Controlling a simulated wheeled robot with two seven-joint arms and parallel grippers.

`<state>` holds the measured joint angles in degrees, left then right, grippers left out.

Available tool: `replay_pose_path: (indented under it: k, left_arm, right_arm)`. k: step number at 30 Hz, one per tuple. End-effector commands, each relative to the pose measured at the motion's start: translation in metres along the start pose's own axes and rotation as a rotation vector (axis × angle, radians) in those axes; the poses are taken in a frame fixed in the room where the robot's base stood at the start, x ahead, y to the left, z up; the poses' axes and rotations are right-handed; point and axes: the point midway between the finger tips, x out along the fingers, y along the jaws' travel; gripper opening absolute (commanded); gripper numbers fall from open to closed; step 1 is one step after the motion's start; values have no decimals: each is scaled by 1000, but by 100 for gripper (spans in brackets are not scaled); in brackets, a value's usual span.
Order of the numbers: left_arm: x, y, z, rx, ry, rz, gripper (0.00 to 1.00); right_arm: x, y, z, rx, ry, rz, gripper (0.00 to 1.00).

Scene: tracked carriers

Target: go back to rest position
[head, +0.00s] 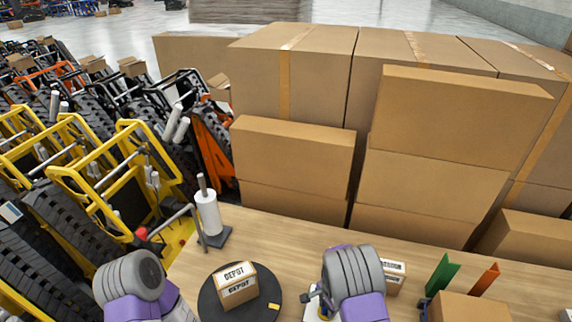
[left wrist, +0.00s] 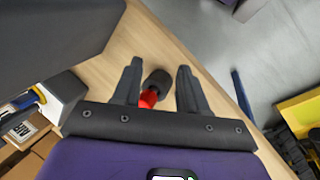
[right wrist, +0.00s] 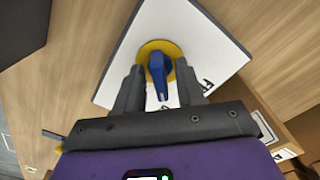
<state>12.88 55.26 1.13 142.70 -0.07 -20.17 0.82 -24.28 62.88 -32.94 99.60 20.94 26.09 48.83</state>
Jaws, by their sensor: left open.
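My right gripper (right wrist: 159,66) is open in the right wrist view. Its two dark fingers stand apart on either side of a blue handle (right wrist: 157,72) on a yellow disc, with gaps visible beside the handle. In the head view my right gripper (head: 313,298) is low over the table, mostly hidden by its own wrist. My left gripper (left wrist: 159,66) is open in the left wrist view. A red and black piece (left wrist: 153,88) shows between its fingers; I cannot tell how far below it lies. In the head view the left fingers are hidden behind the arm.
The wooden table (head: 285,246) holds a small DEPOT box (head: 239,293) on a black round turntable (head: 211,308), and a white roll on a stand (head: 207,213). Green (head: 442,272) and orange (head: 485,278) uprights stand right. Large cartons (head: 295,160) block the back. Yellow carriers (head: 115,185) crowd the left.

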Motion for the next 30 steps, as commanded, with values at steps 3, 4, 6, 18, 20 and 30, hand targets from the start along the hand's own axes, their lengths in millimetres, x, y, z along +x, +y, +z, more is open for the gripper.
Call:
replay_pose_path:
  k: [3, 4, 6, 18, 20, 30]
  left_arm:
    - [-3, 1, 0, 0, 0, 0, 43]
    - [-4, 1, 0, 0, 0, 0, 43]
    - [-6, 2, 0, 0, 0, 0, 43]
    - [-22, 8, 1, 0, 0, 0, 43]
    - [-22, 8, 1, 0, 0, 0, 43]
    - [-23, 9, 1, 0, 0, 0, 43]
  right_arm:
    - [-3, -1, 0, -158, -1, -2, 38]
    - [-3, -1, 0, -196, -1, -2, 38]
    - [-4, -1, 0, -287, 0, -2, 38]
    - [-4, 0, 0, -688, 0, -1, 38]
    - [-4, -1, 0, -715, 0, -2, 38]
    - [-2, -1, 0, -751, 1, -1, 38]
